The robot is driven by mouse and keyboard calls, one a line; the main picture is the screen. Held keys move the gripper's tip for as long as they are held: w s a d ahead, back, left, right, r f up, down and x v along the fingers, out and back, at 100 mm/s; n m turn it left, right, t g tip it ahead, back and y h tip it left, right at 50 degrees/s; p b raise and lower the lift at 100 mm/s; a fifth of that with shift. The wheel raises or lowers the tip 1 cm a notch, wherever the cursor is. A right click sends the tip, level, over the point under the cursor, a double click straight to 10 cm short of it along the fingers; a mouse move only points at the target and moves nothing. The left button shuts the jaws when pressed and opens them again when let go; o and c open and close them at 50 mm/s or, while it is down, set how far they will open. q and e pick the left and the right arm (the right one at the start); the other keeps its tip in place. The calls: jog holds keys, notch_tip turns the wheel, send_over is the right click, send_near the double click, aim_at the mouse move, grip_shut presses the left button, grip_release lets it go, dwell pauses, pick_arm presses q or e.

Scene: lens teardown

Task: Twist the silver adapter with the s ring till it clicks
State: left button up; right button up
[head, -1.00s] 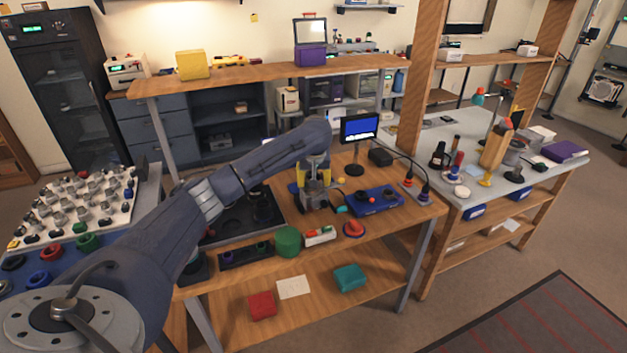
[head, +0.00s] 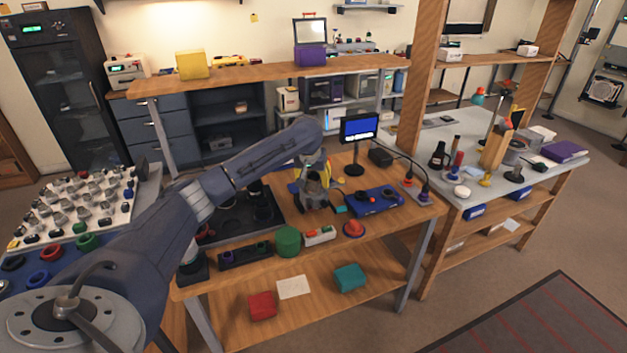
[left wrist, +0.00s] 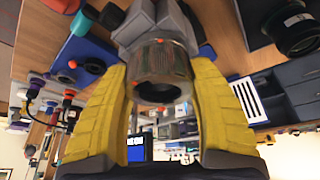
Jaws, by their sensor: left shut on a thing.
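The silver adapter (left wrist: 160,65) shows in the left wrist view as a shiny metal cylinder with a dark round end, between my yellow fingers. My left gripper (left wrist: 162,85) is shut on it, with one finger on each side. In the head view my left gripper (head: 311,172) points down over a grey fixture (head: 313,195) on the wooden bench. The adapter is too small and covered there to make out. I cannot tell an s ring apart from the adapter. My right gripper is not in view.
A blue box with dark knobs (head: 376,201) and a monitor (head: 359,128) stand right of the fixture. A black tray (head: 235,228) lies to its left. A green cylinder (head: 287,241), a switch box (head: 319,236) and a red button (head: 354,229) sit in front.

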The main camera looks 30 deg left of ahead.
pick_arm(q)
jog(key=shift+m, duration=0.3)
jog(key=shift+c, duration=0.4)
jog(key=o, duration=1.6)
jog(key=v, duration=1.2)
jog(key=shift+a, duration=0.1)
